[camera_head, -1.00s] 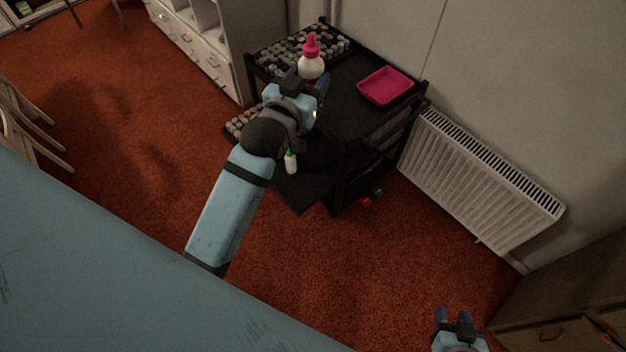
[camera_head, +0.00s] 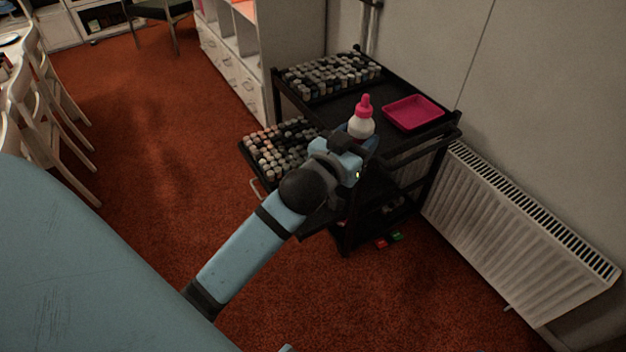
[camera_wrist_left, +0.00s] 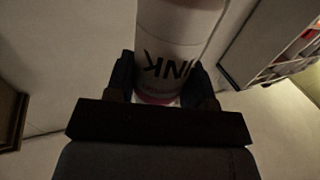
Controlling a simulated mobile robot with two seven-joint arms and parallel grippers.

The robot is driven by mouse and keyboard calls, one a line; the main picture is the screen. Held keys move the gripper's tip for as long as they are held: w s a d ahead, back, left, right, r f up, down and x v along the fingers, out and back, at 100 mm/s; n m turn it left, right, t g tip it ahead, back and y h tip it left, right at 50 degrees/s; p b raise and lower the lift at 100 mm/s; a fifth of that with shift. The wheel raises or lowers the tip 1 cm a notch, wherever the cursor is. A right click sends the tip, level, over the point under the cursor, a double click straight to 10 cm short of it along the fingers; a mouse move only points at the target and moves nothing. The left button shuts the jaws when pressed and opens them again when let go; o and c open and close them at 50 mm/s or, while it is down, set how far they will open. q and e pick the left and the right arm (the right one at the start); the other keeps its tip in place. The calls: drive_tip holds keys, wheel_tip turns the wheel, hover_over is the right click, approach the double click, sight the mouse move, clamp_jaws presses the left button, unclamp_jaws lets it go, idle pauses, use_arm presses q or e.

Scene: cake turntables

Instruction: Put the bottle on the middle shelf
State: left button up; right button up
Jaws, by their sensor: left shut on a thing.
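The bottle (camera_head: 361,126) is white with a pink cap and stands about upright in my left gripper (camera_head: 360,143). The left fingers are shut on it; in the left wrist view its labelled white body (camera_wrist_left: 178,45) sits between them. In the head view the gripper and bottle appear in front of the black cart's top shelf (camera_head: 350,104); whether they are over it is hard to tell. The middle shelf (camera_head: 251,171) sticks out at the left and bears rows of markers (camera_head: 280,146). My left arm hides much of its right part. My right gripper is out of view.
A pink tray (camera_head: 414,113) and a rack of markers (camera_head: 330,73) are on the top shelf. Red and green items (camera_head: 381,242) lie low by the cart. A radiator (camera_head: 520,230) stands at the right, and white drawers (camera_head: 232,75) stand behind left.

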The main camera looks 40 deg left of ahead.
use_arm(q)
wheel_tip(320, 180, down, 15)
drive_tip(key=b, duration=1.4)
drive_tip(key=n+g+y+b, duration=0.4)
drive_tip(key=n+y+b, duration=0.55)
drive_tip(key=b, duration=0.75)
hover_over(320, 219)
wheel_tip(320, 219, down, 28)
drive_tip(key=m+y, duration=0.2)
wheel_tip(320, 219, down, 12)
drive_tip(key=b, duration=0.4)
drive_tip(key=shift+f+b, duration=0.15)
drive_tip(key=shift+b, duration=0.15)
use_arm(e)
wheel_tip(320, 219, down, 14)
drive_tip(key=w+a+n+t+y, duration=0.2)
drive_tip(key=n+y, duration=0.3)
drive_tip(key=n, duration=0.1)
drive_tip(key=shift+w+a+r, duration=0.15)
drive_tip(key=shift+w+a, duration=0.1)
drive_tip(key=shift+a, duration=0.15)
